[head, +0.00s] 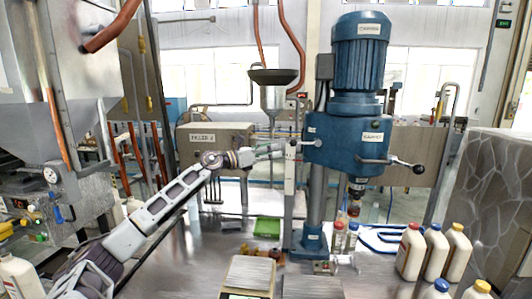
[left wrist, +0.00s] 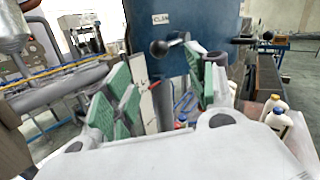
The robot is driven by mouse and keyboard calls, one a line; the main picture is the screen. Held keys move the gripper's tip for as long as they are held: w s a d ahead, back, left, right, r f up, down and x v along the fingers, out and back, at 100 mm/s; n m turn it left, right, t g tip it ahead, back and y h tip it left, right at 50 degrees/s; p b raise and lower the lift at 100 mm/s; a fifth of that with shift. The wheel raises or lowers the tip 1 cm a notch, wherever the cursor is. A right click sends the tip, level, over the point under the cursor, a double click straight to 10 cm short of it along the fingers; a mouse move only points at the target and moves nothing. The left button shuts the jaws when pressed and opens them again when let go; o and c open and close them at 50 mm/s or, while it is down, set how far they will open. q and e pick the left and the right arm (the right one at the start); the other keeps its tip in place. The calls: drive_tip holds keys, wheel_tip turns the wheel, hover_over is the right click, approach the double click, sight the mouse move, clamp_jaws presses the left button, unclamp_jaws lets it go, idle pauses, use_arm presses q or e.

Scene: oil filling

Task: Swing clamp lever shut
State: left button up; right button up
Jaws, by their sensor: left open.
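The blue capping machine (head: 345,140) stands right of centre in the head view, on a column. A short clamp lever (head: 318,143) sticks out from the left side of its head, near a small label. In the left wrist view the lever's black ball knob (left wrist: 158,47) shows in front of the blue housing (left wrist: 150,15). My left gripper (head: 284,148) is beside the machine's left side, close to the lever. Its green-padded fingers (left wrist: 165,95) are apart, with the knob seen between them. Whether they touch the lever cannot be told. My right gripper is not in view.
A second black-knobbed handle (head: 418,168) sticks out on the machine's right. White bottles with coloured caps (head: 435,255) stand at the right. A scale (head: 248,278) and a green block (head: 267,227) are on the table below my arm. A funnel (head: 273,85) hangs behind the gripper.

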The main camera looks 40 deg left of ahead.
use_arm(q)
drive_tip(key=shift+v, duration=0.75)
drive_tip(key=shift+s, duration=0.1)
